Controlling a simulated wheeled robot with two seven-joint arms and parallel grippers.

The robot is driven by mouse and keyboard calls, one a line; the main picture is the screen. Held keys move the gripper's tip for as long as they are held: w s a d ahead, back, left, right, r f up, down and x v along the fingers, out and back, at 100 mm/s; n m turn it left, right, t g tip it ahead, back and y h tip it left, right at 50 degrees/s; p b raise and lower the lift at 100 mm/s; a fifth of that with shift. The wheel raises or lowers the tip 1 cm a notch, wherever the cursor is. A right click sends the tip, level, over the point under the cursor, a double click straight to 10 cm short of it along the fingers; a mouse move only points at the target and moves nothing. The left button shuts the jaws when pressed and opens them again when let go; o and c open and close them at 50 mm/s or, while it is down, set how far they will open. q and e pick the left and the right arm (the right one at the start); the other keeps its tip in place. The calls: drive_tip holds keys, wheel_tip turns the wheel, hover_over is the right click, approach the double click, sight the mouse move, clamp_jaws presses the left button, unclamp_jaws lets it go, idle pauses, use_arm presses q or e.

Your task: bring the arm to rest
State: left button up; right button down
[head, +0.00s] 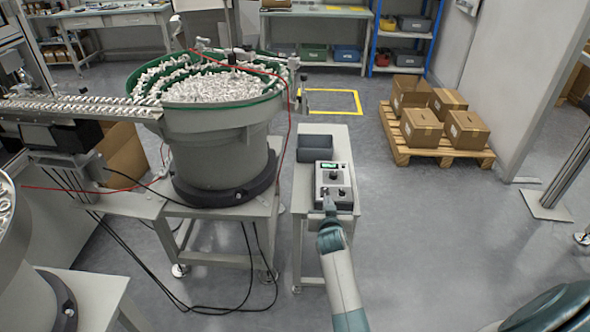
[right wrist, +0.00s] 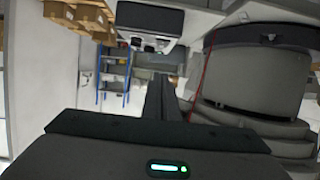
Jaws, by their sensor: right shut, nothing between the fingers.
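My right gripper (head: 328,203) is at the near edge of the control box (head: 334,186) in the head view. In the right wrist view its fingers (right wrist: 162,92) are together, with nothing between them. The control box is grey with a lit green display and dark knobs, and stands on a narrow light table (head: 327,134). I cannot tell whether the fingertips touch the box. My left gripper is out of view.
A dark grey bin (head: 315,155) sits behind the control box. A bowl feeder (head: 222,150) full of small white parts stands to the left, with loose cables below. A pallet (head: 440,152) with cardboard boxes is at the right. The floor right of the narrow table is clear.

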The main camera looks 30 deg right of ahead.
drive_tip(key=s+a+f+n+g+y, duration=0.1)
drive_tip(key=s+a+f, duration=0.2)
drive_tip(key=f, duration=0.4)
drive_tip(key=s+a+f+n+y, duration=0.1)
drive_tip(key=s+a+f, duration=0.15)
drive_tip(key=f, duration=0.35)
drive_tip(key=s+a+f+n+g+y, duration=0.1)
drive_tip(key=s+a+f+y, duration=0.15)
drive_tip(key=f, duration=0.45)
drive_tip(key=s+a+f+n+g, duration=0.1)
drive_tip(key=s+a+f+g, duration=0.1)
drive_tip(key=s+a+f, duration=0.35)
drive_tip(key=s+a+f+n+g, duration=0.1)
drive_tip(key=s+a+f, duration=0.1)
drive_tip(key=s+f, duration=0.65)
drive_tip(key=s+a+f+n+g, duration=0.1)
drive_tip(key=s+f, duration=0.4)
drive_tip(key=s, duration=0.8)
drive_tip(key=s+a+f+n+g+y, duration=0.1)
drive_tip(key=s+f+g, duration=0.2)
drive_tip(key=s, duration=1)
drive_tip(key=s+a+f+n+g+y, duration=0.1)
drive_tip(key=s+f, duration=0.6)
drive_tip(key=s, duration=0.7)
drive_tip(key=shift+f+g, duration=0.4)
drive_tip(key=shift+g, duration=0.2)
drive_tip(key=shift+w+a+y, duration=0.1)
drive_tip(key=shift+y, duration=0.15)
